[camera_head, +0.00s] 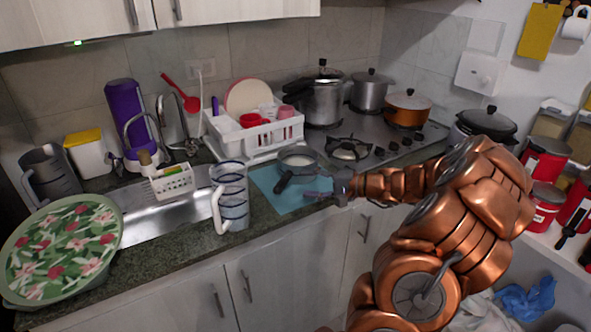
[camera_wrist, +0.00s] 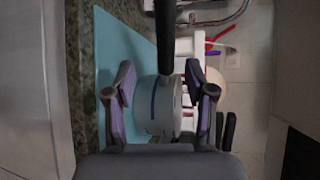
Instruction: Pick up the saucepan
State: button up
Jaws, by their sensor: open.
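The saucepan (camera_head: 297,158) is small and grey with a dark handle. It sits on a blue mat (camera_head: 262,184) on the counter, left of the stove, its handle pointing toward the front left. My gripper (camera_head: 316,193) is just in front of it, over the mat's right part. In the wrist view the saucepan (camera_wrist: 158,112) shows between the two spread fingers of my gripper (camera_wrist: 160,85), and its black handle runs to the top. The fingers are open; I cannot tell whether they touch the pan.
A tall glass jug (camera_head: 230,197) stands left of the mat. A white dish rack (camera_head: 255,132) is behind the saucepan. The stove with several pots, including an orange pot (camera_head: 407,109), lies to the right. A floral tray (camera_head: 60,245) is at the far left.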

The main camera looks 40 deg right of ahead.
aim_at(289, 180)
jog(key=shift+w+d, duration=0.1)
jog(key=shift+w, duration=0.1)
jog(key=p+x, duration=0.1)
jog(key=x, duration=0.3)
jog(key=p+x, duration=0.1)
jog(key=x, duration=0.1)
jog(key=shift+w+a+r+p, duration=0.2)
jog(key=shift+w+r+p, duration=0.05)
jog(key=shift+r+p, duration=0.1)
jog(key=shift+w+a+f, duration=0.15)
jog(key=shift+w+a, duration=0.05)
jog(key=shift+w, duration=0.2)
jog(key=shift+c, duration=0.4)
grip_shut()
